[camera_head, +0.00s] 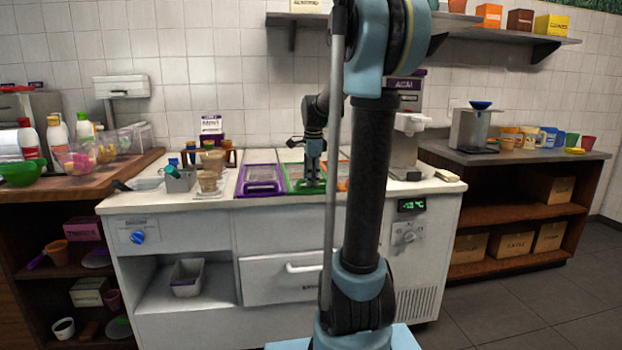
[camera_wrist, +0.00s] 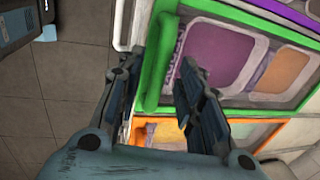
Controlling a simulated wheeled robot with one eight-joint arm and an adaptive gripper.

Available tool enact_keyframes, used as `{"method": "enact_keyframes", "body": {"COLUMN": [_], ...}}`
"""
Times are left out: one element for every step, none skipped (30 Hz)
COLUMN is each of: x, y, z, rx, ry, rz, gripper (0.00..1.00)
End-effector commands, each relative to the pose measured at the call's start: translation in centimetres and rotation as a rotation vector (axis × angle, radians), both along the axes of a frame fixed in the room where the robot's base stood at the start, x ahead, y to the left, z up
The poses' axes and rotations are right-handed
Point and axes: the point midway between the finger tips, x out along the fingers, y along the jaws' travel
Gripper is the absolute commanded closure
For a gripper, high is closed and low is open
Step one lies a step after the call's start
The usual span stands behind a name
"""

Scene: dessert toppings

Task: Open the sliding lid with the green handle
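The sliding lid with the green frame (camera_head: 291,180) is in the middle of the counter in the head view, partly hidden by my gripper (camera_head: 312,182). In the wrist view the green frame (camera_wrist: 238,101) surrounds a clear pane, with purple and orange areas under it. The green handle (camera_wrist: 153,85) is a bar along the lid's left edge in that view. My gripper (camera_wrist: 160,62) is open, with one finger on each side of the handle bar. I cannot tell whether the fingers touch it.
A purple-framed lid (camera_head: 261,189) lies left of the green one, and an orange-framed lid (camera_wrist: 253,124) lies beside it on the other side. Cups (camera_head: 208,180) and a grey container (camera_head: 180,181) stand on the counter's left. A dispenser (camera_head: 408,145) stands on the right.

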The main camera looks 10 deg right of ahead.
Motion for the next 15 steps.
{"method": "enact_keyframes", "body": {"x": [0.03, 0.03, 0.03, 0.04, 0.03, 0.04, 0.04, 0.03, 0.03, 0.03, 0.03, 0.03, 0.03, 0.03, 0.03], "y": [0.00, 0.00, 0.00, 0.00, 0.00, 0.00, 0.00, 0.00, 0.00, 0.00, 0.00, 0.00, 0.00, 0.00, 0.00], "z": [-0.13, -0.17, -0.20, -0.21, -0.21, -0.20, -0.20, -0.19, -0.19, -0.19, -0.18, -0.18, -0.18, -0.18, -0.17], "rx": [0.000, 0.000, 0.000, 0.000, 0.000, 0.000, 0.000, 0.000, 0.000, 0.000, 0.000, 0.000, 0.000, 0.000, 0.000], "ry": [0.000, 0.000, 0.000, 0.000, 0.000, 0.000, 0.000, 0.000, 0.000, 0.000, 0.000, 0.000, 0.000, 0.000, 0.000], "rz": [0.000, 0.000, 0.000, 0.000, 0.000, 0.000, 0.000, 0.000, 0.000, 0.000, 0.000, 0.000, 0.000, 0.000, 0.000], "gripper": [0.66, 0.66, 0.66, 0.66, 0.66, 0.66, 0.66, 0.66, 0.66, 0.73, 0.80, 0.89, 0.96, 1.00, 1.00]}}
